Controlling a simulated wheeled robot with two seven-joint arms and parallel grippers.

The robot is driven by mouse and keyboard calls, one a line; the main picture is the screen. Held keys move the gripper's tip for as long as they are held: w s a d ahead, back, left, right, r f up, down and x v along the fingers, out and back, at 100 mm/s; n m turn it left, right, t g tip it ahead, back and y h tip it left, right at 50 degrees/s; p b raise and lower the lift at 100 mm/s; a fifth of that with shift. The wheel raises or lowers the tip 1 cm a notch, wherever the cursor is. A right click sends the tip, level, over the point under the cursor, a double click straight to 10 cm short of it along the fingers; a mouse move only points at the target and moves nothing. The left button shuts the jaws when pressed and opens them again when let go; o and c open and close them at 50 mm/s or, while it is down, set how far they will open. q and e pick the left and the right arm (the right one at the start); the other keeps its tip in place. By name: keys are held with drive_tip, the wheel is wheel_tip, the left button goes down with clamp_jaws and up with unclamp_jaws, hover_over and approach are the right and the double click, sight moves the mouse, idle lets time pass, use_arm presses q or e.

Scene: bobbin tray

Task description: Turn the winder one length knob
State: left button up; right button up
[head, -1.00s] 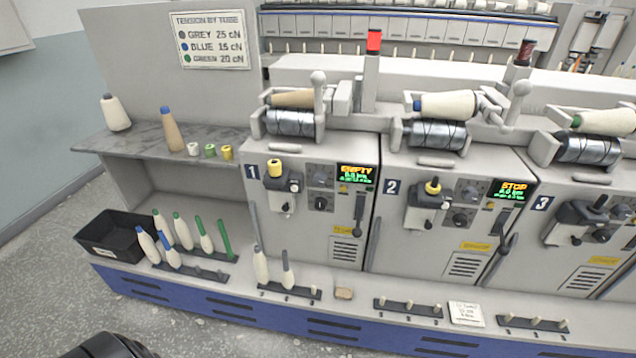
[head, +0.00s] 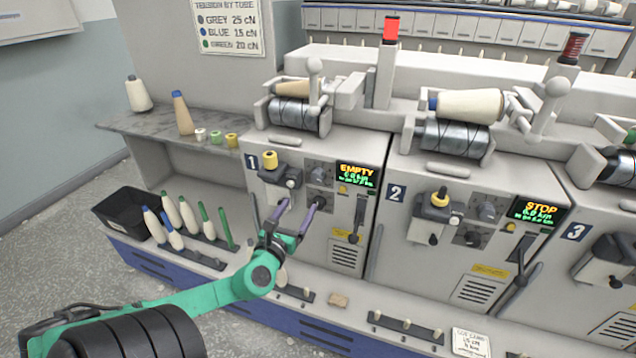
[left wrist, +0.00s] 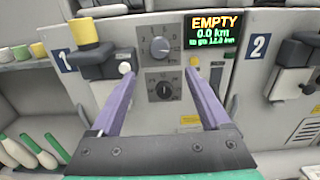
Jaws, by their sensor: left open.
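Winder one (head: 338,235) carries two dial knobs on its front, one above the other. The upper knob (head: 318,173) is grey; it also shows in the left wrist view (left wrist: 160,47). The lower knob (left wrist: 163,90) is dark on a square dial plate. The dial lettering is too small to tell which sets length. My left gripper (head: 300,204) is open and empty, its purple fingers pointing at the panel. In the left wrist view the fingers (left wrist: 160,77) lie on either side of the lower knob. Contact with it cannot be told. My right gripper is out of view.
The display (head: 357,178) reads EMPTY and 0.0 km. A yellow-topped holder (head: 275,170) juts out left of the knobs, and a dark lever (head: 357,215) stands to the right. Bobbins on pegs (head: 190,217) stand low at the left.

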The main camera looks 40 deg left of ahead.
sight(316, 179)
use_arm(q)
drive_tip(key=b+x, duration=0.1)
drive_tip(key=x, duration=1.1)
drive_tip(key=shift+s+f, duration=0.1)
drive_tip(key=shift+w+a, duration=0.1)
drive_tip(key=shift+w, duration=0.2)
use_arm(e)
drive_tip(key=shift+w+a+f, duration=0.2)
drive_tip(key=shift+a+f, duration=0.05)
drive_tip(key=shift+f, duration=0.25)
use_arm(q)
drive_tip(key=shift+c, duration=0.3)
drive_tip(key=shift+s, duration=0.1)
clamp_jaws()
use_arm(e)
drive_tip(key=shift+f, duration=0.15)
